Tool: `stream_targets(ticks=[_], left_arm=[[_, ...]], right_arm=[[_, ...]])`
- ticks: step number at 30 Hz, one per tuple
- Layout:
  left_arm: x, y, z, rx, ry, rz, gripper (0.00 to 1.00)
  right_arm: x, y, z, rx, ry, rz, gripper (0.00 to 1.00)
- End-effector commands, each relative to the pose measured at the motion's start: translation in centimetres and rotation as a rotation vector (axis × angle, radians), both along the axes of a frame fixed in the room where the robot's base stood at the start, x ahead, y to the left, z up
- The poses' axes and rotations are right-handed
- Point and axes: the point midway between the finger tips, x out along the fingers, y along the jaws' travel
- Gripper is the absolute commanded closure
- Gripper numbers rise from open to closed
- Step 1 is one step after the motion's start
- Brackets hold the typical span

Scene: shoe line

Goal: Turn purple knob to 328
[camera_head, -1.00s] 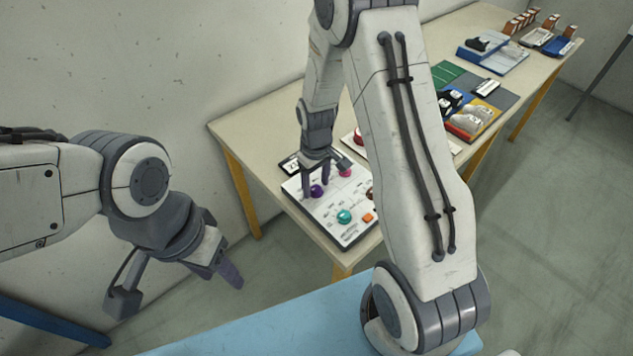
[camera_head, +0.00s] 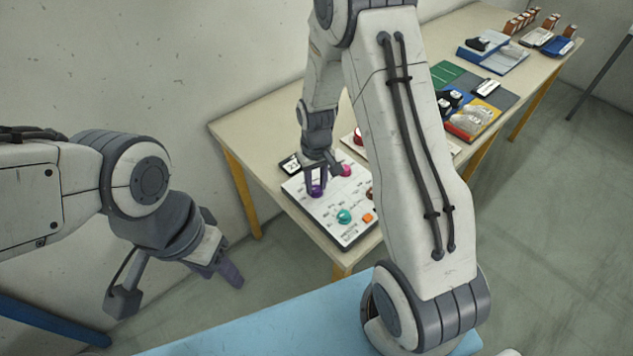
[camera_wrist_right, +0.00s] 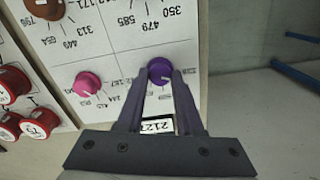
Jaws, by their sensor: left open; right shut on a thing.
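The purple knob (camera_head: 316,192) is on the white control panel (camera_head: 322,216) on the long table; it also shows at the middle of the right wrist view (camera_wrist_right: 159,67). My right gripper (camera_wrist_right: 162,78) is shut on it, one finger on each side. A small display (camera_wrist_right: 157,126) beside the panel shows partly between the fingers in the right wrist view; its digits look like 212, but its end is hard to read. In the head view the display (camera_head: 291,164) is too small to read fully. My left gripper (camera_head: 178,288) is open and empty, away from the table.
A pink knob (camera_wrist_right: 87,84) and a brown knob (camera_wrist_right: 44,7) are on the same panel. A teal knob (camera_head: 344,216) and an orange button (camera_head: 368,217) are nearer its front. Red knobs (camera_wrist_right: 36,124) stand beside the panel. Trays with shoes (camera_head: 472,118) lie farther along the table.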

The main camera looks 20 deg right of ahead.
Motion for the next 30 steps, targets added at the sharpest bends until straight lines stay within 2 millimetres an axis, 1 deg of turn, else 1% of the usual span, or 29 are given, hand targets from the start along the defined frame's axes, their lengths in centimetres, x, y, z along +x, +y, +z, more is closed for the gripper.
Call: stream_targets(ticks=[9,15,21,30], left_arm=[[0.0,0.0,0.3,0.0,0.0,0.0,0.5],[0.0,0.0,0.38,0.0,0.0,0.0,0.5],[0.0,0.0,0.42,0.0,0.0,0.0,0.5],[0.0,0.0,0.43,0.0,0.0,0.0,0.5]], right_arm=[[0.02,-0.01,0.07,0.0,0.0,-0.243,1.0],[0.04,0.0,0.07,0.0,-0.001,-0.349,1.0],[0.06,0.0,0.06,0.0,-0.002,-0.409,1.0],[0.1,0.01,0.07,0.0,-0.003,-0.429,1.0]])
